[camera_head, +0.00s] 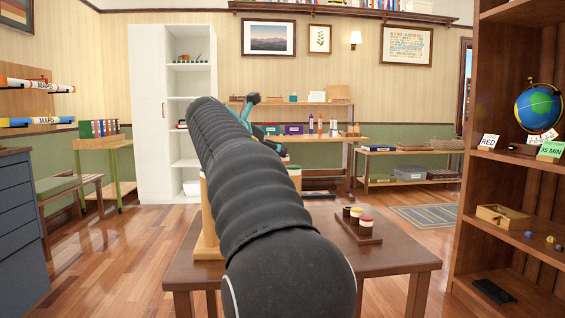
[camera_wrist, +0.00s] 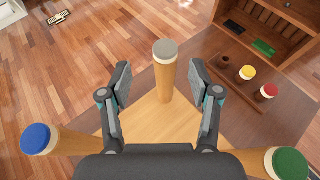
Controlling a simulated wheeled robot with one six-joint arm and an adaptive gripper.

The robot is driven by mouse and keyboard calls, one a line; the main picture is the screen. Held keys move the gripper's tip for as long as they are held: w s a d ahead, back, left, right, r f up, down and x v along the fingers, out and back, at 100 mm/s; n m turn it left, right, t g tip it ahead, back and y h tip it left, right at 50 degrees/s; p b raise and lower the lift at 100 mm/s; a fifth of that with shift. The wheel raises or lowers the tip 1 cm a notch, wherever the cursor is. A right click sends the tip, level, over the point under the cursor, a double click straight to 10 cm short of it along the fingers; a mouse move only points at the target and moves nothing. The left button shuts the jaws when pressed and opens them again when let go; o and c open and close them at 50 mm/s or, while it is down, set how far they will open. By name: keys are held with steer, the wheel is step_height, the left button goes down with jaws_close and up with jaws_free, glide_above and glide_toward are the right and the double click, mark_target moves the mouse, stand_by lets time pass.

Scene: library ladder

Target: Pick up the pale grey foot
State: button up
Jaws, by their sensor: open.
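The pale grey foot (camera_wrist: 165,50) is a round cap on top of an upright wooden leg (camera_wrist: 166,82) in the wrist view. My gripper (camera_wrist: 160,68) is open, with one finger on each side of this leg and a gap to both. The leg rises from a pale wooden board (camera_wrist: 150,124). A blue foot (camera_wrist: 36,138) caps another leg at the left, and a green foot (camera_wrist: 290,163) caps one at the lower right. In the head view my arm hides the grey foot and most of the board.
The board stands on a brown table (camera_head: 393,258). A dark rack (camera_head: 362,236) at its right holds several small pieces, with yellow (camera_wrist: 248,72) and red (camera_wrist: 269,90) ones showing. A tall bookcase (camera_head: 480,170) stands at the right. Floor is clear left of the table.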

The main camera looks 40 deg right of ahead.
mark_target(283, 159)
steer(key=shift+s+f+b+x, duration=0.15)
steer(key=shift+b+x, duration=0.1)
steer(key=shift+x, duration=0.9)
steer(key=shift+s+f+b+x, duration=0.1)
steer(key=shift+b+x, duration=0.2)
steer(key=shift+x, duration=0.85)
steer(key=shift+s+f+b+x, duration=0.15)
steer(key=shift+b+x, duration=0.1)
steer(key=shift+x, duration=0.9)
steer(key=shift+r, duration=0.1)
steer(key=c, duration=0.8)
